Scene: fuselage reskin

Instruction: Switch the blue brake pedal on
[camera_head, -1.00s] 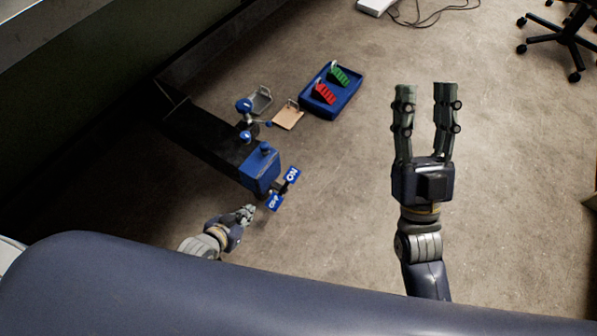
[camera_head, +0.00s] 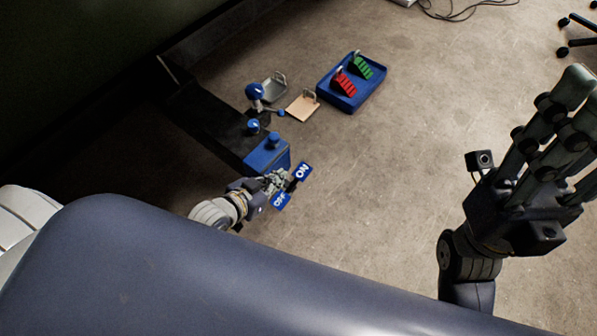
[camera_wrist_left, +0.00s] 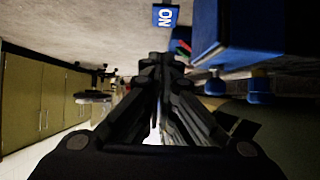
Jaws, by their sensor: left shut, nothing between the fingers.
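The blue brake pedal shows as two blue plates at the end of the blue box, an ON plate (camera_head: 302,171) and an OFF plate (camera_head: 280,201), joined by a dark bar. My left gripper (camera_head: 280,180) is shut and empty, close beside the bar between the plates; I cannot tell whether it touches. In the left wrist view its fingers (camera_wrist_left: 160,68) run together, with the ON plate (camera_wrist_left: 165,16) beyond their tips. The OFF plate does not show there. My right gripper (camera_head: 580,95) is raised at the right edge, fingers apart, empty and partly cut off.
The blue box (camera_head: 267,155) with round knobs stands by the dark structure. A blue tray (camera_head: 352,98) holds a red pedal (camera_head: 344,84) and a green pedal (camera_head: 363,68). A tan plate (camera_head: 302,105) lies beside it.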

